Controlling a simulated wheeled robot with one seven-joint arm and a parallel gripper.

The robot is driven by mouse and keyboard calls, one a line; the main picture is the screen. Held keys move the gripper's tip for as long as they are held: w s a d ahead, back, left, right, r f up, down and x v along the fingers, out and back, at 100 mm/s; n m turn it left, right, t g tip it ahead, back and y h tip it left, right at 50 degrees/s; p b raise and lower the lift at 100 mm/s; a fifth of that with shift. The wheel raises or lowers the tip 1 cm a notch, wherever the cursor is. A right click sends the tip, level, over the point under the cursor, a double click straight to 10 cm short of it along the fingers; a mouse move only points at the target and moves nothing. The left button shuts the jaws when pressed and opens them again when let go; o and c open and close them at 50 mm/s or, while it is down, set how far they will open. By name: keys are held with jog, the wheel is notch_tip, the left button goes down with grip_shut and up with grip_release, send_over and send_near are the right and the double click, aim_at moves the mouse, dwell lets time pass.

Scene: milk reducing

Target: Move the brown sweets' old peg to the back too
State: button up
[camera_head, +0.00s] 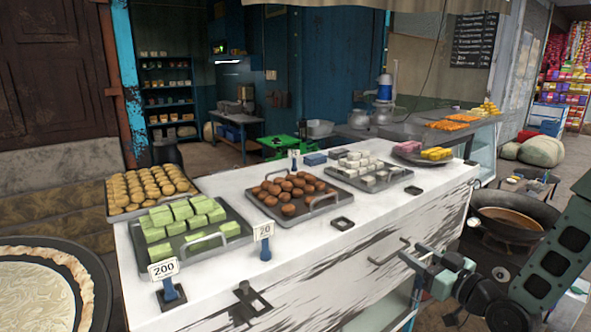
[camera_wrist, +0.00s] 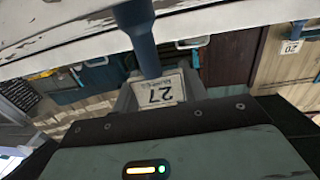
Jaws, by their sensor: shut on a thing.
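The brown sweets (camera_head: 290,187) lie in a grey tray with raised handles on the white counter (camera_head: 300,255). A blue peg with a white card reading 20 (camera_head: 264,232) stands at the tray's front left. Another small card peg (camera_head: 294,154) stands behind that tray. My gripper (camera_head: 437,270) is off the counter's front right side, below its top. It is shut on a blue peg (camera_wrist: 143,40), whose upside-down white card (camera_wrist: 158,91) seems to read 27. The held peg is not clear in the head view, and which sweets it belonged to does not show.
Green sweets (camera_head: 183,222) with a 200 card peg (camera_head: 163,270) stand left. A pale-sweets tray (camera_head: 365,173) is at right. Square dark holders, one at mid-front (camera_head: 342,223) and one at right (camera_head: 415,190), look empty.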

jog(key=s+d+f+m+h+b, duration=0.1)
jog(key=s+f+m+h, duration=0.1)
jog(key=f, duration=0.5)
jog(key=s+d+f+m+t+h+b, duration=0.1)
jog(key=s+d+f+m+h, duration=0.1)
jog(key=s+f+h, duration=0.2)
jog(key=s+d+f+m+t+h+b, duration=0.1)
jog(key=s+d+f+m+h, duration=0.1)
jog(key=s+f, duration=0.4)
jog(key=shift+f+h, duration=0.5)
jog(key=shift+f, duration=1.35)
jog(key=shift+a, duration=0.15)
